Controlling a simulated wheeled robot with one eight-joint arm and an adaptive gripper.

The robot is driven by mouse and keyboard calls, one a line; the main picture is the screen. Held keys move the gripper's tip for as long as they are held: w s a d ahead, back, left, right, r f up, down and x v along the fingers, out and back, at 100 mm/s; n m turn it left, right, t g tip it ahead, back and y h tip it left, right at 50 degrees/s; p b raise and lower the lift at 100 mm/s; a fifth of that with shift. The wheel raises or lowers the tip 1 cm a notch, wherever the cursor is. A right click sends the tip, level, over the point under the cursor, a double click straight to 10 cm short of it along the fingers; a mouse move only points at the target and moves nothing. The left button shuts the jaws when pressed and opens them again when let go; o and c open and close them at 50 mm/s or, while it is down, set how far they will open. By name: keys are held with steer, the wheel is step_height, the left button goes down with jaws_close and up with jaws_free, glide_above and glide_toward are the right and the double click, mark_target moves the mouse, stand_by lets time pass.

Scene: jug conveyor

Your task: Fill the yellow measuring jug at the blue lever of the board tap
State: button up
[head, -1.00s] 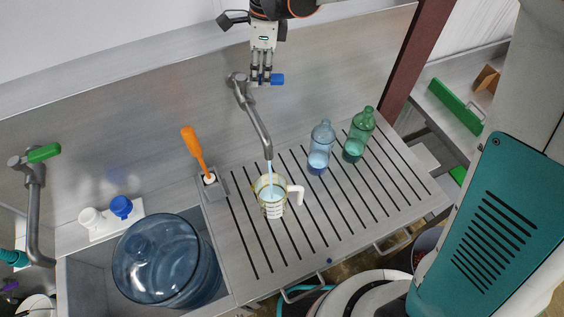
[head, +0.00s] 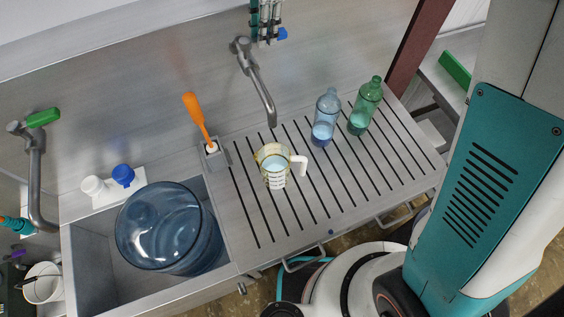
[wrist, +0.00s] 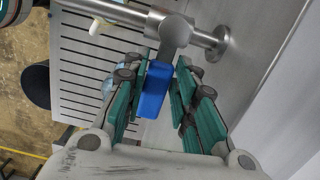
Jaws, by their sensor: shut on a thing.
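The yellow-rimmed clear measuring jug (head: 274,170) stands upright on the slatted drainboard, below the spout of the board tap (head: 262,92). Its white handle points right, and pale blue water shows inside; the exact level is hard to read. No stream shows under the spout. My gripper (head: 268,38) is at the tap's blue lever (head: 283,34), at the top of the head view. In the wrist view the blue lever (wrist: 153,92) lies between my teal fingers, which are shut on it. The jug is not clearly seen there.
A blue bottle (head: 325,117) and a green bottle (head: 365,106) stand right of the jug. An orange-handled brush (head: 196,112) stands in a holder to its left. Another tap (head: 35,170) has a green lever.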

steer(key=o, duration=1.2)
steer(key=shift+w+a, duration=0.1)
steer(key=shift+w, duration=0.1)
steer(key=shift+c, duration=0.2)
step_height(320, 180, up, 12)
steer(key=d, duration=0.1)
steer(key=shift+w+d, duration=0.15)
steer(key=shift+w, duration=0.1)
steer(key=w+d+f+t+b, duration=0.2)
steer(key=w+d+t+b, duration=0.1)
steer(key=d, duration=1.1)
steer(key=s+d+f+n+t+b, duration=0.1)
steer(key=s+d+f+n+b, duration=0.3)
steer(key=s+f+b, duration=0.4)
steer(key=s+d+f+n+t+b, duration=0.2)
steer(key=s+d+f+n+b, duration=0.2)
steer(key=s+f+b, duration=0.4)
steer(key=s+d+f+n+t+h+b, duration=0.1)
steer(key=s+d+f+n+b, duration=0.3)
steer(key=f, duration=1.3)
steer(key=s+b, duration=0.4)
steer(key=s, duration=0.1)
steer(key=shift+f+t, duration=0.4)
